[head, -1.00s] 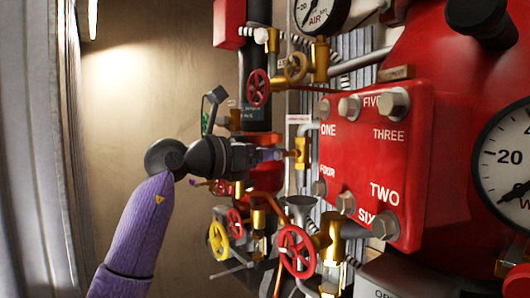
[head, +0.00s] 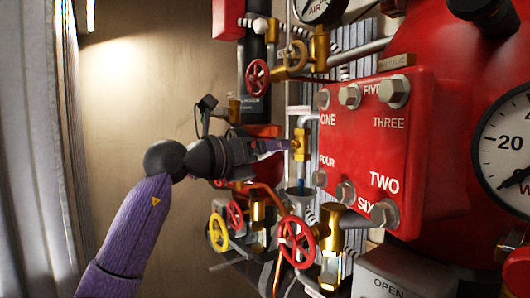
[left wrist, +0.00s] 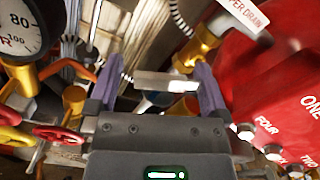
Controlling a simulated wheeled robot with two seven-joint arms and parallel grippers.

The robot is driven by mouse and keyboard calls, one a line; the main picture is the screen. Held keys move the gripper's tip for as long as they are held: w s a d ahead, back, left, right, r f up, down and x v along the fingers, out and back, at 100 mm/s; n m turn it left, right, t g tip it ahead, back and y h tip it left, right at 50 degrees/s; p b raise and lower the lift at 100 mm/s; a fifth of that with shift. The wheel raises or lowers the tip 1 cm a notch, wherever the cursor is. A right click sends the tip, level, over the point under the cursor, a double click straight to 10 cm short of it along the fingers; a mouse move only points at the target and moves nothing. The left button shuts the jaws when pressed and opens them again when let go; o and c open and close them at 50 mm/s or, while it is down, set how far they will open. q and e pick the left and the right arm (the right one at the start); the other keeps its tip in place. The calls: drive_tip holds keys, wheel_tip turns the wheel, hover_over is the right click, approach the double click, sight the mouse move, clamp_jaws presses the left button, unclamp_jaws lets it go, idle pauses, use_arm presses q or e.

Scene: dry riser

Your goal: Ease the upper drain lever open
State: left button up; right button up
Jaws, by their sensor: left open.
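The upper drain valve is a brass body (head: 301,146) on a pale pipe, left of the red panel in the head view. Its brass part (left wrist: 197,48) also shows at the top of the left wrist view, beside a white tag reading "PER DRAIN" (left wrist: 245,14). A pale, flat lever (left wrist: 167,82) lies crosswise between the fingers of my left gripper (left wrist: 157,76). The gripper is open, with one purple finger to each side of the lever; finger contact is unclear. In the head view my left gripper (head: 279,147) reaches the valve from the left, hiding the lever. My right gripper is out of view.
The red numbered panel (head: 370,150) stands close on the right. Red (head: 297,247) and yellow (head: 219,232) handwheels lie below the arm, another red handwheel (head: 258,77) above it. A funnel (head: 298,190) with blue showing sits under the valve. The left side is open.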

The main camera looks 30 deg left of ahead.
use_arm(q)
drive_tip(key=b+v, duration=0.4)
drive_tip(key=v, duration=0.6)
drive_tip(key=shift+b, duration=0.3)
drive_tip(key=shift+c, duration=0.3)
